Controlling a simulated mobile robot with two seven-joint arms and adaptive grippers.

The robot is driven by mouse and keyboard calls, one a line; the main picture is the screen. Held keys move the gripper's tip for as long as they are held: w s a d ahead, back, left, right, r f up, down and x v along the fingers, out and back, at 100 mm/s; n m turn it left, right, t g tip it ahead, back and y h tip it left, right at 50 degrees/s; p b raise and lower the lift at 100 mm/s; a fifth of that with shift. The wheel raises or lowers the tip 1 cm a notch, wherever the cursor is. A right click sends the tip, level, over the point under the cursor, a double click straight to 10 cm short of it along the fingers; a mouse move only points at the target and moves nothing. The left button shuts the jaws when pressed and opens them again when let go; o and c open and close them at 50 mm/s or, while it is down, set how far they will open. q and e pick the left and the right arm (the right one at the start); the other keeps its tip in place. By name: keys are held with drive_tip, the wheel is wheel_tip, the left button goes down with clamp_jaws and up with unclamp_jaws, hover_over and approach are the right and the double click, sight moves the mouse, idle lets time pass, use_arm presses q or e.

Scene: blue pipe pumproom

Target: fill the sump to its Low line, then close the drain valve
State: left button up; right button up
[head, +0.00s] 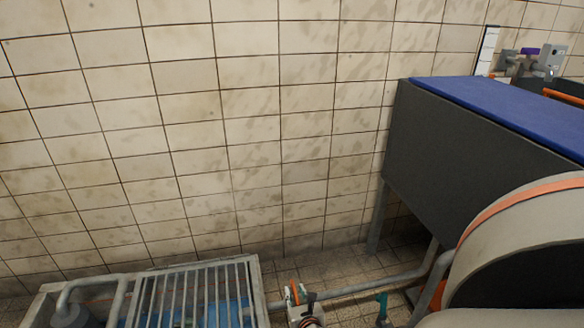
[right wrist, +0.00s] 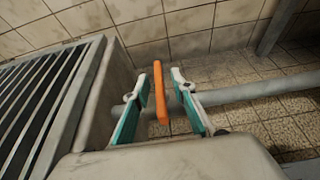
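The sump (head: 255,290) is at the lower left of the head view, under a grey bar grating; blue shows between the bars. I cannot make out a Low line. An orange lever (head: 294,292), apparently the drain valve's handle, stands by the pipe right of the sump. My right gripper (head: 304,297) is at this lever. In the right wrist view the lever (right wrist: 161,92) stands between the two teal-padded fingers (right wrist: 160,105), with a gap on each side. The gripper is open around it.
A grey pipe (head: 350,290) runs along the floor from the sump to the right. A dark cabinet with a blue top (head: 500,100) stands at the right. A purple-topped fitting (head: 530,51) is behind it. The tiled wall is close.

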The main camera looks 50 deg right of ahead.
drive_tip(key=shift+w+d, duration=0.15)
drive_tip(key=shift+w, duration=0.05)
drive_tip(key=shift+c, duration=0.4)
clamp_jaws()
